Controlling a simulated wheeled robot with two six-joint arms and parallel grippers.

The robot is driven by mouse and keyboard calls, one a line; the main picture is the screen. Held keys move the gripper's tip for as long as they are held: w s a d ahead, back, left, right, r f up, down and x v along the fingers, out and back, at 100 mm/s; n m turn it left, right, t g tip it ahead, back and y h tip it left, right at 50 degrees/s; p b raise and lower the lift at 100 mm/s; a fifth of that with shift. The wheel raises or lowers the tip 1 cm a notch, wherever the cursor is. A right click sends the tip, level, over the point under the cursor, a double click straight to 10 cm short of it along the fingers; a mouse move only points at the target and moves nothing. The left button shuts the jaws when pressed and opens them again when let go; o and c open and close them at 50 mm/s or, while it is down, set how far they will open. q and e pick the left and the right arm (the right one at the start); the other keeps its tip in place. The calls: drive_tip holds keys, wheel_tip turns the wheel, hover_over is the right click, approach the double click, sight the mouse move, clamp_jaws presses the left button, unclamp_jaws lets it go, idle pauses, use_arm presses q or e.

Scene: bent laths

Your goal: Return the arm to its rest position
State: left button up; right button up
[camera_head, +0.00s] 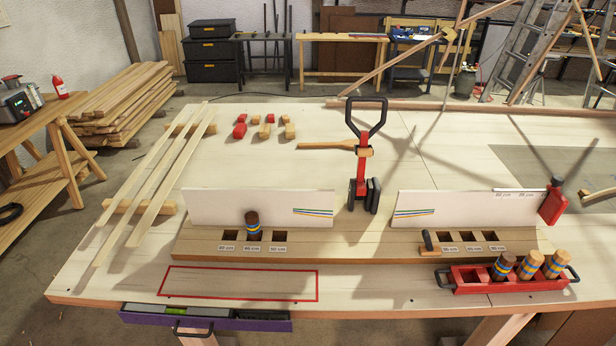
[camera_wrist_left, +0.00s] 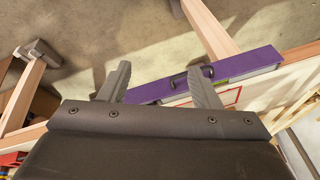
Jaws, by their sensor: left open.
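My left gripper (camera_wrist_left: 158,84) shows in the left wrist view with its two grey fingers spread apart and nothing between them. Beyond the fingers is the purple drawer (camera_wrist_left: 240,71) with its dark handle, under the table edge. I cannot tell the exact gap between fingers and drawer, but no grip on it shows. In the head view the drawer (camera_head: 262,325) stands pulled out at the table's front left, with green and dark contents. Neither arm shows in the head view, and my right gripper is not in view.
On the table (camera_head: 120,275) stand a slotted wooden block (camera_head: 350,244) with upright white boards, a red carrier (camera_head: 470,288) holding striped pegs, and a red tool with a black loop handle (camera_head: 365,130). Long laths (camera_head: 150,185) lie at left. The red-outlined area (camera_head: 240,284) is empty.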

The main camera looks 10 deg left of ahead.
use_arm(q)
wheel_tip(320, 180, down, 29)
drive_tip(key=s+a+n+g+b, duration=0.1)
drive_tip(key=s+a+n+b, duration=0.1)
drive_tip(key=n+b, duration=0.15)
drive_tip(key=s+d+f+g+b, duration=0.1)
drive_tip(key=s+f+b, duration=0.3)
drive_tip(key=s+f, duration=1.1)
wheel_tip(320, 180, down, 4)
drive_tip(key=shift+d+m+g, duration=0.3)
drive_tip(key=shift+m, duration=0.15)
